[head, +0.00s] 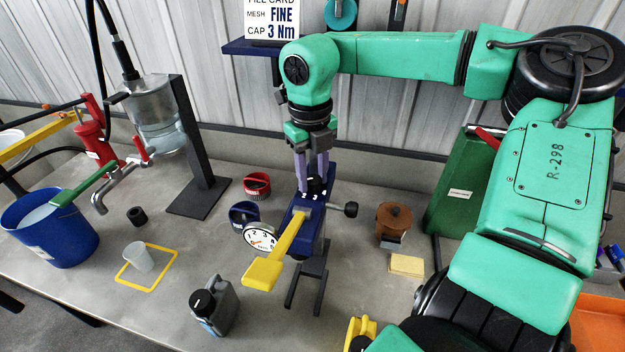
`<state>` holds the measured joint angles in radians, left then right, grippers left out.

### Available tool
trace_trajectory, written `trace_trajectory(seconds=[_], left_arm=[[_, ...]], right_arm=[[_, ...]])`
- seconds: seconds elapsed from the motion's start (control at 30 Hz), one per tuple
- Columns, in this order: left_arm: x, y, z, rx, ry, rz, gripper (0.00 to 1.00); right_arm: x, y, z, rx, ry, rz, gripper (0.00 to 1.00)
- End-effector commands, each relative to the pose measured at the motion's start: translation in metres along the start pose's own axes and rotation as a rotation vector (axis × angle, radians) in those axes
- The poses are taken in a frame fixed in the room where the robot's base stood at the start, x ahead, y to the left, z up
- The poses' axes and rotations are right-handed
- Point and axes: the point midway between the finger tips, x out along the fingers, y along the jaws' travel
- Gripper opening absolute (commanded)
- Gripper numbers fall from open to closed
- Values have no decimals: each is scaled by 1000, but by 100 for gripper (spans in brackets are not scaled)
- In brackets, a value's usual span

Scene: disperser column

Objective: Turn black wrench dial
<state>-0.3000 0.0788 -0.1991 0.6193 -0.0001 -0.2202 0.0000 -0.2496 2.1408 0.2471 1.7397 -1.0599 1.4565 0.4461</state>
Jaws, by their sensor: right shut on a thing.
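A blue torque wrench (310,216) with a yellow handle (273,258) stands on the bench in the middle of the head view. Its black dial (314,184), with a white mark, sits on top of the blue body. My right gripper (312,178) points straight down with purple fingers and is shut on the black dial. The fingers hide part of the dial. A round white gauge (262,238) with numbers faces forward beside the handle; its exact reading is too small to tell. My left gripper is not in view.
A grey bottle (217,306), a cup (139,256) and a blue bucket (50,230) stand farther left. A card (271,18) reads "FINE" and "3 Nm". A brown pot (393,221) stands to the right.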

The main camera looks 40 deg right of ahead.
Motion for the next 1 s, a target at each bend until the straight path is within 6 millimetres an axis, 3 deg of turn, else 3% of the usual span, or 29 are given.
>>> trace_trajectory(seconds=[0.4,1.0], left_arm=[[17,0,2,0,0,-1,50],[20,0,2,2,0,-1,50]], right_arm=[[0,-1,1,-391,-16,-1,0],[-2,-2,1,-960,-33,-2,0]])
